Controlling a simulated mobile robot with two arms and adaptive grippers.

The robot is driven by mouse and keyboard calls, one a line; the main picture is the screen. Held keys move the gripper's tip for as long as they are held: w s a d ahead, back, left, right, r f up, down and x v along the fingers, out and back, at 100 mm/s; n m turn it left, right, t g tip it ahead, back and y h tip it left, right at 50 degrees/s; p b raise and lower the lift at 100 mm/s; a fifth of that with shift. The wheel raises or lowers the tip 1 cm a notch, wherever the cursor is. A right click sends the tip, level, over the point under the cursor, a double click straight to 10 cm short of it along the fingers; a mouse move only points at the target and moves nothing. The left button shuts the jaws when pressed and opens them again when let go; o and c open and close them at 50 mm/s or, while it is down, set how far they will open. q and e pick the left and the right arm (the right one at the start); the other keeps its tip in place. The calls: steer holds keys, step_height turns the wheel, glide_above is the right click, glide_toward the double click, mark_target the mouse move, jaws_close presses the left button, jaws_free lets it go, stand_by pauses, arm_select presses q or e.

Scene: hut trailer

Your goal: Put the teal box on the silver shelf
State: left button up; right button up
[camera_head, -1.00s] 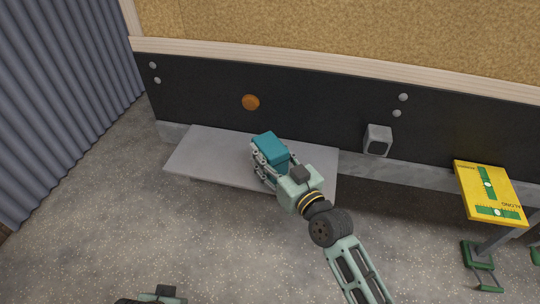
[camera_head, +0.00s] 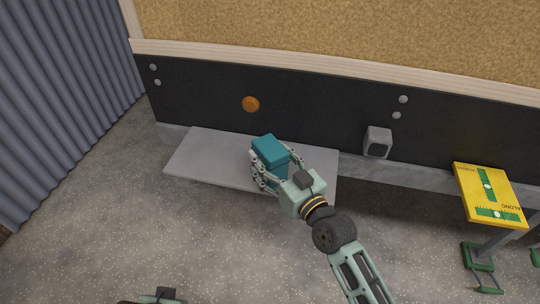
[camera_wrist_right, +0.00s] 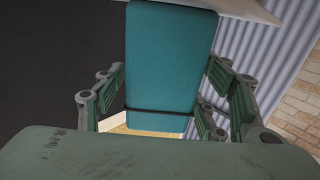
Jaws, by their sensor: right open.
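The teal box (camera_head: 270,151) stands on the silver shelf (camera_head: 210,160), a flat grey slab low against the dark wall panel. My right gripper (camera_head: 272,169) is at the box with its fingers on either side of it. In the right wrist view the teal box (camera_wrist_right: 170,62) fills the middle, a dark line crossing its lower part. The fingers of my right gripper (camera_wrist_right: 162,98) are spread, with a gap visible at least on the left side. The box's underside is hidden. A small part of my left arm shows at the bottom edge of the head view; its fingers cannot be made out.
An orange disc (camera_head: 251,104) and a grey box-like fixture (camera_head: 377,141) are on the dark wall panel. A yellow level-marked box (camera_head: 490,194) is at the right above a green-footed stand. Grey floor in front of the shelf is clear.

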arm_select(q)
steer(key=x, duration=0.2)
steer(key=s+x, duration=0.1)
steer(key=x, duration=0.1)
steer(key=shift+d+f+p, duration=0.1)
steer(key=shift+f+p, duration=0.05)
steer(key=shift+p, duration=0.25)
arm_select(e)
steer(key=v, duration=1.1)
steer(key=shift+a, duration=0.1)
